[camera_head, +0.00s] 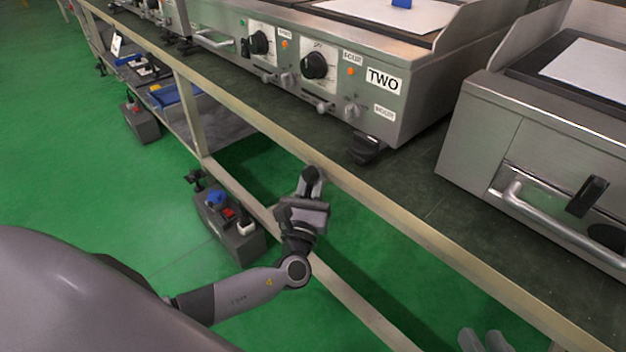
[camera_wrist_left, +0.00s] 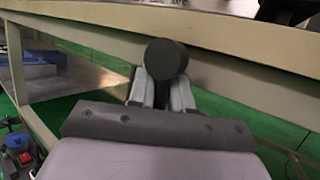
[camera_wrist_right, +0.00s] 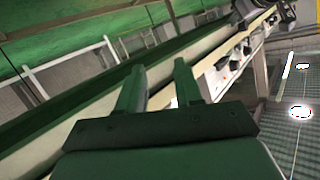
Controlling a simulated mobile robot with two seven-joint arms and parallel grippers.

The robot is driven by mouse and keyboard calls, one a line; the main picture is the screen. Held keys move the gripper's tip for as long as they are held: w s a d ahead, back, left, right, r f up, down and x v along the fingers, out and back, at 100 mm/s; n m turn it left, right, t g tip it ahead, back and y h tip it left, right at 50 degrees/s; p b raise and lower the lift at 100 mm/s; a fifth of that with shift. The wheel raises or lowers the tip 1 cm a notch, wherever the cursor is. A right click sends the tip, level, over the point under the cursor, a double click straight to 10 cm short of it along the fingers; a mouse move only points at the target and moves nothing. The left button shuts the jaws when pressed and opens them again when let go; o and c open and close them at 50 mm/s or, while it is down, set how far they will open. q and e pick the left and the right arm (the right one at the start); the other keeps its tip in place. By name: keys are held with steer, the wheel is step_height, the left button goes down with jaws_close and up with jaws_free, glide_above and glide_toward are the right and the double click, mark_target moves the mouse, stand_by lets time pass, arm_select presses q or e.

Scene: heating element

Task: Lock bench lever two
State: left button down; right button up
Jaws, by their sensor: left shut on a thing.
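The bench lever (camera_head: 311,173) shows as a dark round knob just under the bench's front edge, left of and below the unit labelled TWO (camera_head: 384,81). My left gripper (camera_head: 308,190) is shut on it from below. In the left wrist view the dark knob (camera_wrist_left: 166,60) sits at the tips of both fingers of my left gripper (camera_wrist_left: 164,92), and the stem behind is mostly hidden. My right gripper (camera_head: 485,340) is at the bottom edge of the head view, away from the lever. In the right wrist view, its fingers (camera_wrist_right: 158,88) stand apart with nothing between them.
The bench's front rail (camera_head: 400,225) runs diagonally past my left gripper. A grey box with a blue plug and red switch (camera_head: 232,228) stands below, left of my left arm. A steel appliance with a handle (camera_head: 545,205) is at the right. Green floor (camera_head: 90,170) lies open at left.

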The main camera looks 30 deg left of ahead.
mark_target(310, 190)
arm_select(q)
steer(key=shift+r, duration=0.1)
steer(key=c, duration=1.4)
jaws_free()
steer(key=p+v, duration=0.1)
steer(key=v, duration=0.5)
steer(key=shift+s+d+f, duration=0.1)
steer(key=shift+s+f, duration=0.15)
steer(key=shift+s, duration=0.25)
arm_select(e)
steer(key=shift+a+g, duration=0.3)
steer(key=shift+a, duration=0.1)
steer(key=shift+w+r, duration=0.1)
steer(key=shift+w, duration=0.05)
